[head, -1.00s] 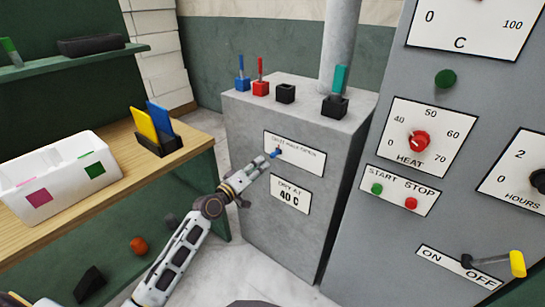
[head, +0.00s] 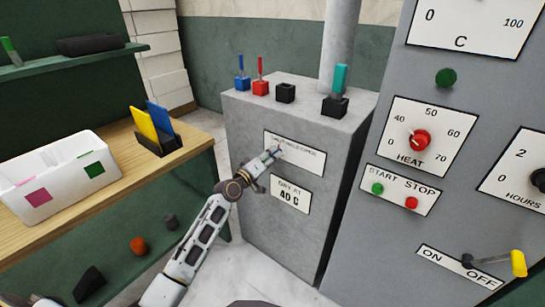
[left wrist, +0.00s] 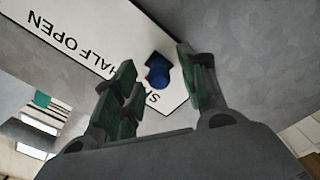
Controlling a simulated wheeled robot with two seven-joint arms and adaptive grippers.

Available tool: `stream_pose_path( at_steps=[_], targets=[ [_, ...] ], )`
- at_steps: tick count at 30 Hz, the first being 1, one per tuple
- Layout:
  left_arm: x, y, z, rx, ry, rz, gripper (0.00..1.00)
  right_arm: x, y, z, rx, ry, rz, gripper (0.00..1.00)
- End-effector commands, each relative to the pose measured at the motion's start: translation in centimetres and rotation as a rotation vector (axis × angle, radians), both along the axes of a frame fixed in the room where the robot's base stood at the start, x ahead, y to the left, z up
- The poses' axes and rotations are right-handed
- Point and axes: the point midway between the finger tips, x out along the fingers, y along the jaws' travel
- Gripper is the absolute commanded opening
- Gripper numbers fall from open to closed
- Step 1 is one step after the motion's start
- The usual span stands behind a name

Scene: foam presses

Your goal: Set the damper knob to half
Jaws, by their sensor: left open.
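The damper knob (left wrist: 158,72) is small and blue in the left wrist view. It stands on a white label plate (left wrist: 110,42), which reads HALF OPEN and, partly hidden by the knob and a finger, a word beginning with S. I cannot tell which mark the knob points at. The plate (head: 310,160) is on the front of the grey cabinet in the head view, where my gripper covers the knob. My left gripper (head: 274,151) is open at the plate's left end. In the wrist view the knob shows between its green-padded fingers, apart from both. My right gripper is not in view.
Coloured levers, including a teal one (head: 339,80), stand on the cabinet top. A DRY AT 40 C label (head: 290,194) is below the plate. The control panel (head: 400,245) rises at the right. A bench with a white bin (head: 30,202) is at the left.

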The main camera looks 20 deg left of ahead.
Motion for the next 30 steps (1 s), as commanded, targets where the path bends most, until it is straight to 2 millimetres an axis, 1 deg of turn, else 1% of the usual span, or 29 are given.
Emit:
stream_pose_path(
  at_steps=[6, 17, 24, 27, 30],
  targets=[
    [0.86, -0.34, 0.03, 0.0, 0.0, 0.0, 0.42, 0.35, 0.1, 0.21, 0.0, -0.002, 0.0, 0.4],
    [1.0, -0.41, 0.05, 0.0, -0.001, -0.001, 0.42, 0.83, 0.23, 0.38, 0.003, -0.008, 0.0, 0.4],
    [0.98, -0.41, 0.04, 0.0, -0.001, -0.001, 0.12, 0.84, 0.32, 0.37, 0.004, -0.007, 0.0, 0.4],
    [0.98, -0.39, 0.04, 0.0, 0.0, 0.0, 0.0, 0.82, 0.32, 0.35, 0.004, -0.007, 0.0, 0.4],
    [0.99, -0.39, 0.03, 0.0, 0.0, 0.0, 0.0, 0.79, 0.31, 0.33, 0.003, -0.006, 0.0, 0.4]
  ],
)
